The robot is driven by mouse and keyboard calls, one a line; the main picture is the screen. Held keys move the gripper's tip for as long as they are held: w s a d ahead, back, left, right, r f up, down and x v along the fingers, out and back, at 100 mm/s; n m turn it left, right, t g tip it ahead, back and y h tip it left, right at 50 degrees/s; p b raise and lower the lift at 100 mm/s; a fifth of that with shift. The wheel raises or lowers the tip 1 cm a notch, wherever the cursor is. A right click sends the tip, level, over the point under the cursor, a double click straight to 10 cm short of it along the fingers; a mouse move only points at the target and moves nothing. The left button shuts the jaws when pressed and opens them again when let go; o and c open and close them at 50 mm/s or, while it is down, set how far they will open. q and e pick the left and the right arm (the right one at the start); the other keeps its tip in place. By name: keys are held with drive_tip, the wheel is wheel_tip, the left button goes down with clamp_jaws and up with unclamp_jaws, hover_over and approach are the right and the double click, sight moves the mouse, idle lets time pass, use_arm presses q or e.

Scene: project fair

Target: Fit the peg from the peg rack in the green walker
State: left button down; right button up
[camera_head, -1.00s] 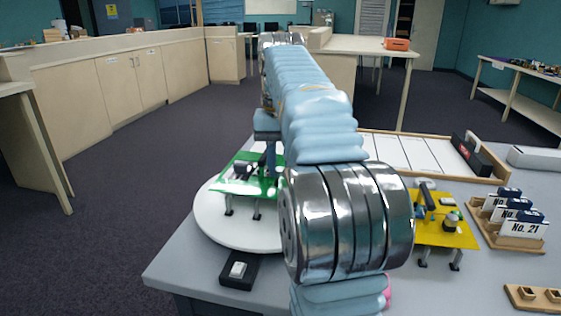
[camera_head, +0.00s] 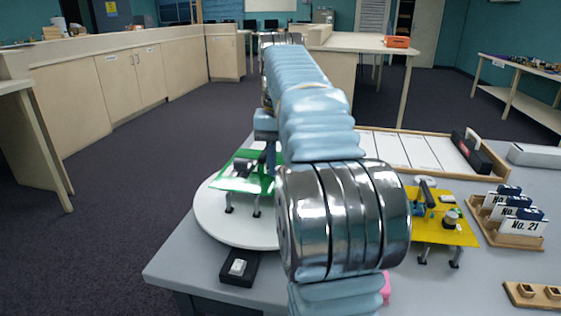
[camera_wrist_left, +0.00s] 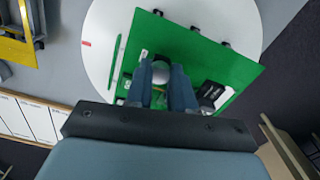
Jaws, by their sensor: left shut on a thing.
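The green walker (camera_head: 235,184) stands on its short legs on a white round turntable (camera_head: 212,222), left of my arm; part of it is hidden behind the arm. In the left wrist view the green walker (camera_wrist_left: 215,65) fills the middle, with a black block on it. My left gripper (camera_head: 270,168) points down over the walker plate. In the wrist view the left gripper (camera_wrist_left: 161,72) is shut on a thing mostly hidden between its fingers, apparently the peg. I cannot tell whether it touches the walker. A greyish round part shows between the fingertips. My right gripper is not in view.
A yellow walker (camera_head: 440,229) stands right of my arm. A wooden holder with No. cards (camera_head: 512,235), a wooden block with square holes (camera_head: 532,296) and a partitioned tray (camera_head: 498,172) are farther right. A small black box (camera_head: 239,270) lies before the turntable.

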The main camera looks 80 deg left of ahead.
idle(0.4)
use_arm(q)
drive_tip(key=shift+f, duration=0.1)
drive_tip(key=c, duration=0.9)
unclamp_jaws()
drive_tip(key=shift+r+p, duration=1.45)
drive_tip(key=shift+r, duration=2.3)
